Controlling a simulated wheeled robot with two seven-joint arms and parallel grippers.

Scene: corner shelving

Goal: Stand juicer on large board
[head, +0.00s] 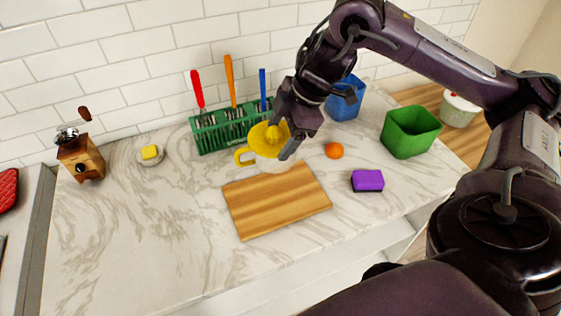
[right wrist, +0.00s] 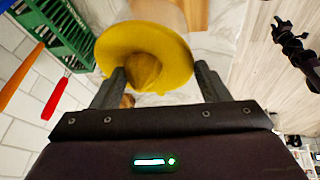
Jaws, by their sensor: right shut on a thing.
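The juicer (head: 268,138) has a yellow reamer top and yellow handle over a pale lower part. It is upright at the far edge of the large wooden board (head: 277,208), which lies flat on the marble counter. I cannot tell whether its base touches anything. My right gripper (head: 282,139) is shut on the juicer, with its fingers on either side of the top. In the right wrist view, the yellow juicer top (right wrist: 146,58) sits between the fingertips (right wrist: 160,80). The juicer's lower part is mostly hidden there.
A green rack (head: 212,137) with red, orange and blue-handled utensils stands behind the juicer. An orange (head: 334,150), purple sponge (head: 367,180), green bin (head: 410,132) and blue container (head: 345,99) are to the right. The board's middle is clear.

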